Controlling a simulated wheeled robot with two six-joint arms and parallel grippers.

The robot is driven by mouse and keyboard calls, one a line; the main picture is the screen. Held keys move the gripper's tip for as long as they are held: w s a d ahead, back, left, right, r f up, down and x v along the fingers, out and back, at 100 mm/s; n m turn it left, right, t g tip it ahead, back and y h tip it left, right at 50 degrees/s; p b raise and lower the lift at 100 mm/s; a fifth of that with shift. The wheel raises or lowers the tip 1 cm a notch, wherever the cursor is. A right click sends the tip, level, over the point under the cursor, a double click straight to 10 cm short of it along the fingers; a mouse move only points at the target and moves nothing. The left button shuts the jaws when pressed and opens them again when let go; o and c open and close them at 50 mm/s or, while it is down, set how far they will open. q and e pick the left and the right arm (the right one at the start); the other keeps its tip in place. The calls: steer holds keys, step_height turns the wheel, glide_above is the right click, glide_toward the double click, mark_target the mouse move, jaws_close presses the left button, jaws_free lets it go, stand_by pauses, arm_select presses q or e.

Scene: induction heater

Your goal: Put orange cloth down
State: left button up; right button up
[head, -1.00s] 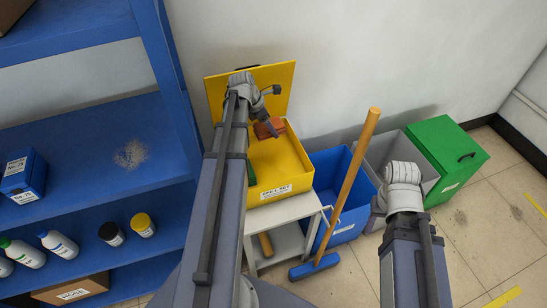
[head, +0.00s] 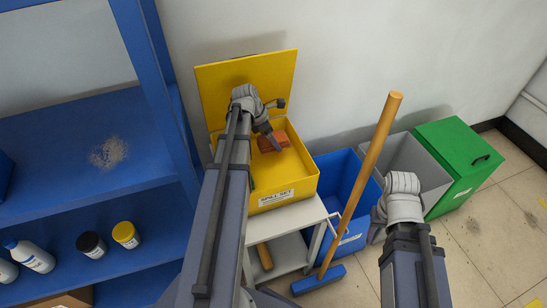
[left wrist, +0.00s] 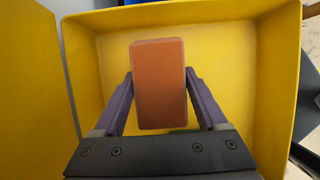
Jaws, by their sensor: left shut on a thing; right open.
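The orange cloth (left wrist: 160,85) is a folded, block-like orange piece in the left wrist view. My left gripper (left wrist: 160,100) is shut on it, with one finger on each side. In the head view the cloth (head: 272,141) shows over the open yellow spill kit box (head: 305,184), below my left gripper (head: 268,136). The box floor lies behind the cloth in the wrist view; I cannot tell whether the cloth touches it. My right gripper (head: 377,232) is at the right, away from the box, its fingers mostly hidden by the wrist.
The box stands on a white stand (head: 309,212) with its yellow lid (head: 225,80) raised against the wall. A blue bin (head: 340,167), a broom (head: 361,180), a grey bin (head: 425,155) and a green bin (head: 460,150) stand to the right. A blue shelf (head: 60,140) is at the left.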

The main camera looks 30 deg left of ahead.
mark_target(277, 157)
arm_select(q)
steer(key=shift+f+b, duration=2.45)
steer(key=shift+f, duration=0.6)
steer(key=shift+f, duration=0.15)
steer(key=shift+f, duration=0.15)
steer(key=o, duration=0.9)
steer(key=shift+c, duration=0.2)
steer(key=shift+o, duration=1.3)
steer(key=shift+s, duration=0.1)
steer(key=shift+d, duration=0.1)
